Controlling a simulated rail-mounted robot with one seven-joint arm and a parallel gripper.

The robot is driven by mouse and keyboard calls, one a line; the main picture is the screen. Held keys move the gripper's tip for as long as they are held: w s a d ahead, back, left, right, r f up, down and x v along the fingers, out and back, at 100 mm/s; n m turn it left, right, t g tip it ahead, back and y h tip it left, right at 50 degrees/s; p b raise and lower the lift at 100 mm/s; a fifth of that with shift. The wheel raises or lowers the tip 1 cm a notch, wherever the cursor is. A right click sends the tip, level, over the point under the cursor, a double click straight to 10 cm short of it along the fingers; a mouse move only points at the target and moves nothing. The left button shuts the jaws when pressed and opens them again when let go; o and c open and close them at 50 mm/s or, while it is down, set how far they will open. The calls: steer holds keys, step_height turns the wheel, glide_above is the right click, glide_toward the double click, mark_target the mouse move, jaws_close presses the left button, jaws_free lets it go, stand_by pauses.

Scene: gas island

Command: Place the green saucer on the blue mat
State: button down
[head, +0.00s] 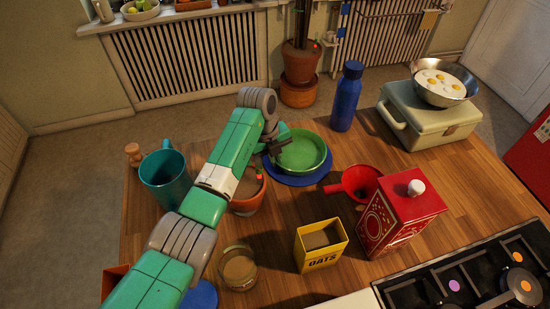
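The green saucer (304,153) is a round, shallow dish with a raised rim, right of the end of my arm. It appears over the round blue mat (296,181), whose rim shows below and to the right of it. From this one view I cannot tell whether the saucer rests on the mat or is held just above it. My gripper (281,144) is at the saucer's left rim. Its fingers are small and dark here, so whether they are shut on the rim is unclear.
A blue bottle (346,97) stands behind right. A pale case (428,118) stands back right.

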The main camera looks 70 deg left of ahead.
steer(key=c, duration=2)
jaws_free()
steer(key=shift+f, duration=0.15)
steer(key=shift+c, duration=0.2)
steer(key=o, duration=0.4)
steer(key=shift+o, duration=0.2)
step_height(320, 180, up, 12)
steer(key=s+p, duration=0.2)
steer(key=shift+a, duration=0.4)
